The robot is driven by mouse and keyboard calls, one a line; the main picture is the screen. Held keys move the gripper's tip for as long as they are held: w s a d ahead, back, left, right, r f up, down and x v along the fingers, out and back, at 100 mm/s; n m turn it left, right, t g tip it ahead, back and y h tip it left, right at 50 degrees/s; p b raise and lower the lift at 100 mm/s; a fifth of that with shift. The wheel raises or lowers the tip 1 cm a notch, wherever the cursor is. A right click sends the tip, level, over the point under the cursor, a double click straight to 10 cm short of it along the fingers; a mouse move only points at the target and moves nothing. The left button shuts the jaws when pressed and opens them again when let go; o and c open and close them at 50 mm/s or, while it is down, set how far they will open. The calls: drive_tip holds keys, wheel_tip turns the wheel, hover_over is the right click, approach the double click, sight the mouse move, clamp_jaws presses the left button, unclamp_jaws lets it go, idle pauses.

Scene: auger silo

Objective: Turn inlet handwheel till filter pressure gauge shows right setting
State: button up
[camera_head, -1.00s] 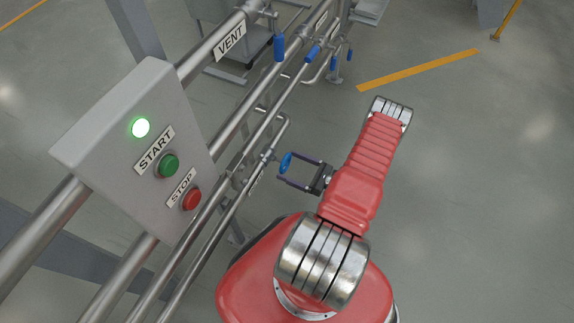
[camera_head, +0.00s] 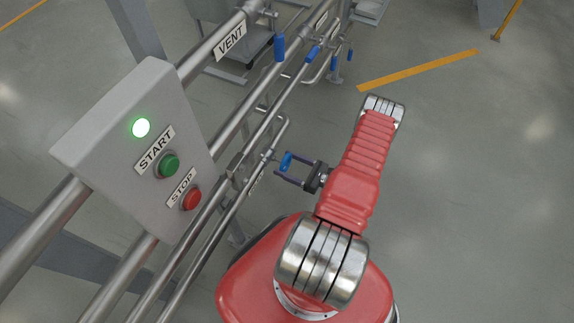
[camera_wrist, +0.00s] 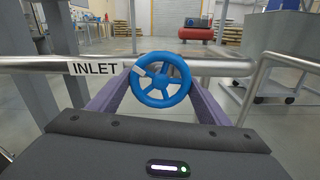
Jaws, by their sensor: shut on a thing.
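The blue inlet handwheel (camera_wrist: 160,79) is a spoked wheel on a steel pipe, beside the INLET label (camera_wrist: 95,68) in the wrist view. In the head view the handwheel (camera_head: 286,161) is seen nearly edge-on. My gripper (camera_head: 281,168) reaches it from the right, with one finger on each side of the rim. In the wrist view the fingers (camera_wrist: 160,88) flank the wheel left and right, shut on it. No filter pressure gauge can be made out in either view.
A grey control box (camera_head: 136,150) with a lit green lamp (camera_head: 141,127), START button (camera_head: 168,165) and STOP button (camera_head: 192,199) stands left of my arm. Pipes with blue-handled valves (camera_head: 279,48) and a VENT label (camera_head: 231,41) run behind. The floor to the right is clear.

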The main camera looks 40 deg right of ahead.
drive_tip(key=shift+c, duration=1.3)
drive_tip(key=shift+n, duration=0.5)
drive_tip(key=o, duration=1)
drive_tip(key=shift+o, duration=0.2)
drive_tip(key=shift+s, duration=0.1)
drive_tip(key=v, duration=1.3)
drive_tip(key=shift+s+d, duration=0.25)
drive_tip(key=shift+s, duration=0.05)
